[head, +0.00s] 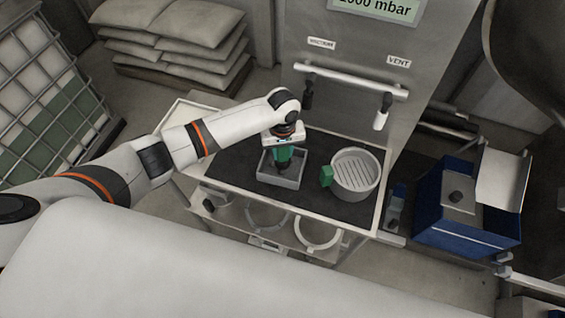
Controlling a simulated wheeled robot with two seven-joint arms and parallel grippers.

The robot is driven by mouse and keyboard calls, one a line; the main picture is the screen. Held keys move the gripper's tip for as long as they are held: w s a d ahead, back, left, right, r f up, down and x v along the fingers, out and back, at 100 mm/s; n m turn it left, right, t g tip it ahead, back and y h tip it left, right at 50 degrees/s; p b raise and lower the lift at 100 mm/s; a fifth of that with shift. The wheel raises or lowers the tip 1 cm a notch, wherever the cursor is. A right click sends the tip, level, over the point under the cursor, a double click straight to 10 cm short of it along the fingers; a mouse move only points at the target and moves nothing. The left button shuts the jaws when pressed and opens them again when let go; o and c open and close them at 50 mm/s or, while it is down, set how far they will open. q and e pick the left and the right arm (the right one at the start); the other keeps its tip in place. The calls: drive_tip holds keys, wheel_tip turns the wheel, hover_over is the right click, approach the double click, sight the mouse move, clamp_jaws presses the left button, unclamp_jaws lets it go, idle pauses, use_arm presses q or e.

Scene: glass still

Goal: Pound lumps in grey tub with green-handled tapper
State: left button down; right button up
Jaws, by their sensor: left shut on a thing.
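The grey tub (295,183) stands on the dark top of a small cart, left of a round pot. My left gripper (284,146) is over the tub, pointing down, shut on the green-handled tapper (283,156). The tapper is upright and its dark lower end reaches down inside the tub. I cannot tell whether it touches the bottom. Any lumps in the tub are too small or hidden to make out. My right gripper is not in view.
A round pot with a slatted inside (355,171) and a green grip (326,176) stands right of the tub. The cart top (330,212) is bare in front. A steel panel with two valve handles (381,111) rises behind. A blue box (465,215) stands at right.

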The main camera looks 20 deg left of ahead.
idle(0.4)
use_arm(q)
wheel_tip(320, 180, down, 3)
drive_tip(key=shift+r+b, duration=0.1)
drive_tip(key=shift+b, duration=0.8)
drive_tip(key=shift+r+p, duration=0.75)
drive_tip(key=shift+p, duration=0.25)
drive_tip(key=shift+r, duration=0.75)
drive_tip(key=shift+f, duration=0.15)
